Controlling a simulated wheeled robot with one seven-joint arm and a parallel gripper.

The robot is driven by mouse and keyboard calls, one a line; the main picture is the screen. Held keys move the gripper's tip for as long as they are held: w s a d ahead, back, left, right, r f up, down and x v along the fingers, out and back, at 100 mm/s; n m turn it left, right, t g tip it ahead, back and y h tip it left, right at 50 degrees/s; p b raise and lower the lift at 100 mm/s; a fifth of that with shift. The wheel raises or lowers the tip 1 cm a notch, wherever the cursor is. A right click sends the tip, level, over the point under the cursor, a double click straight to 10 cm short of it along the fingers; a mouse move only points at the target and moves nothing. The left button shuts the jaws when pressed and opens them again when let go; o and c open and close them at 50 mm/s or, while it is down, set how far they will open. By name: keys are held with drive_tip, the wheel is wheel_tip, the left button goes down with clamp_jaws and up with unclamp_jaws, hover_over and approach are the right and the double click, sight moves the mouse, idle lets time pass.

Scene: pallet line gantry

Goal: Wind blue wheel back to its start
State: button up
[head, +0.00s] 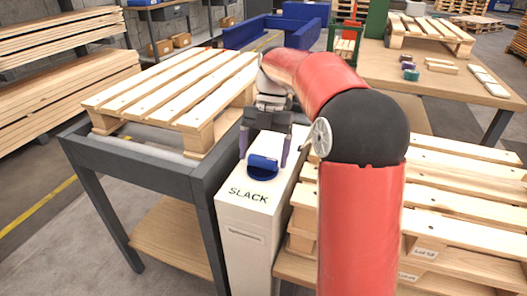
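The blue wheel (263,166) sits on the top of a white cabinet (240,208), just behind the printed word SLACK. My gripper (263,159) reaches down behind the wheel, with its two purple-tipped fingers apart. One finger is to the left of the wheel and the other to its right, both a little farther back in the picture. A gap shows between each finger and the wheel. I cannot tell whether the fingertips are above the cabinet top or level with the wheel.
A grey-framed table (150,160) with a wooden pallet (180,88) stands close on the cabinet's left. Stacked pallets (465,200) stand on the right, partly behind my red arm. A wooden bench (425,78) with small parts is at the back right.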

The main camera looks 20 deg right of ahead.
drive_tip(key=shift+o, duration=0.5)
drive_tip(key=v, duration=0.7)
drive_tip(key=shift+r, duration=0.35)
drive_tip(key=shift+w+d, duration=0.1)
drive_tip(key=shift+w, duration=0.05)
drive_tip(key=r+m+t+h, duration=0.1)
drive_tip(key=m+t, duration=0.1)
drive_tip(key=m, duration=0.4)
hover_over(264, 173)
drive_tip(key=s+f+m+t+h, duration=0.1)
drive_tip(key=s+m+t, duration=0.1)
drive_tip(key=s+m, duration=0.55)
drive_tip(key=s+f+m+t, duration=0.5)
drive_tip(key=s+f+m, duration=0.4)
drive_tip(key=s+m, duration=0.3)
drive_tip(key=m, duration=0.3)
drive_tip(key=shift+s+d+f+h, duration=0.15)
drive_tip(key=shift+s+f+h, duration=0.15)
drive_tip(key=shift+f, duration=0.1)
